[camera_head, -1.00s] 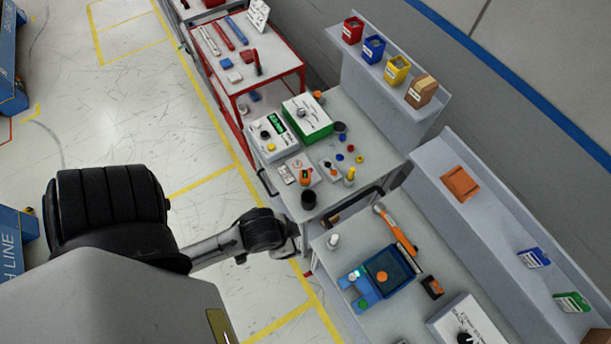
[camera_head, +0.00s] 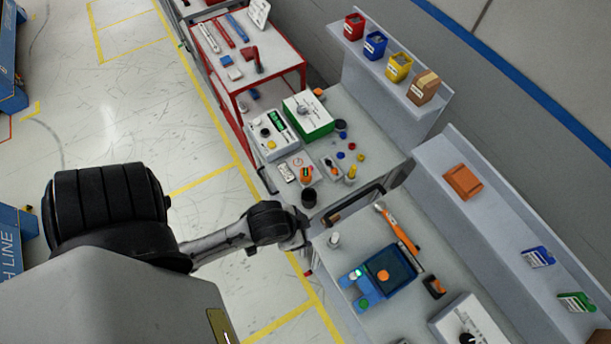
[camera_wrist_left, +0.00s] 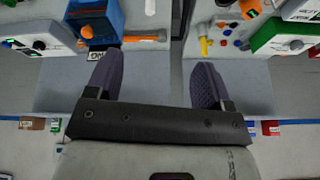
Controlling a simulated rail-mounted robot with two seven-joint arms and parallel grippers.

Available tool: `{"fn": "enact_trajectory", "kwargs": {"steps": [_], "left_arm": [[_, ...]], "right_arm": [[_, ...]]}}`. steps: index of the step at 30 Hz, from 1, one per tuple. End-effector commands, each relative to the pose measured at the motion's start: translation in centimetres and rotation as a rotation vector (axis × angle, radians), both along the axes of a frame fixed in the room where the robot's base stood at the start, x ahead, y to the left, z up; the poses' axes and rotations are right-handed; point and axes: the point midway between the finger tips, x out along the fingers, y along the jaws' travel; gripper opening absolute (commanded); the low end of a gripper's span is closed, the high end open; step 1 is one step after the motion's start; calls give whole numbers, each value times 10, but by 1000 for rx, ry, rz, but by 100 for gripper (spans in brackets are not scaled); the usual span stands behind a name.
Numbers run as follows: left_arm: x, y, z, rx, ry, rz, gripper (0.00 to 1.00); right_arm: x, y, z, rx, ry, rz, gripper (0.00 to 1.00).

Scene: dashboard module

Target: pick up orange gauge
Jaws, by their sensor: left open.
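An orange device with a dark face (camera_head: 306,174), which looks like the orange gauge, stands near the left side of the middle bench in the head view. An orange item (camera_wrist_left: 250,8) at the top edge of the left wrist view appears to be the same one, partly cut off. My left gripper (camera_wrist_left: 153,72) is open and empty, its two dark fingers wide apart above the gap between two benches. The orange item lies beyond and right of its right finger in that view. In the head view my left arm ends beside the middle bench; its fingers are hard to make out. My right gripper is not visible.
The near bench holds a blue tray device (camera_head: 388,272) and an orange-handled tool (camera_head: 400,232). Shelves (camera_head: 465,148) line the wall. The floor at left is open.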

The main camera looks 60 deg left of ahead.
Motion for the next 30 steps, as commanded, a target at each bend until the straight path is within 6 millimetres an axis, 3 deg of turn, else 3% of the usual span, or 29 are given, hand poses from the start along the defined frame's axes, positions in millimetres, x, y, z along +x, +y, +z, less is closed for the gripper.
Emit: {"fn": "enact_trajectory", "kwargs": {"steps": [1, 8, 13, 16, 19, 24, 27, 30], "left_arm": [[20, 9, -6, 34, -52, -16, 74], [105, 58, 7, 276, -251, -150, 74], [159, 119, 20, 586, -337, -159, 74], [195, 159, 46, 817, -462, -154, 74], [233, 188, 86, 1095, -647, -218, 74], [271, 192, 139, 1583, -876, -526, 74], [283, 179, 146, 1861, -937, -796, 74], [288, 162, 134, 2107, -946, -1117, 74]], "right_arm": [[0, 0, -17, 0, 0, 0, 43], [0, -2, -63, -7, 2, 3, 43], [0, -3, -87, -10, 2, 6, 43], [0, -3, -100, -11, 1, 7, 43], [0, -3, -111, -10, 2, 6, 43], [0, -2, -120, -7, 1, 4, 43], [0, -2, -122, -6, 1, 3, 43], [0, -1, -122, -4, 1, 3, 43]]}}
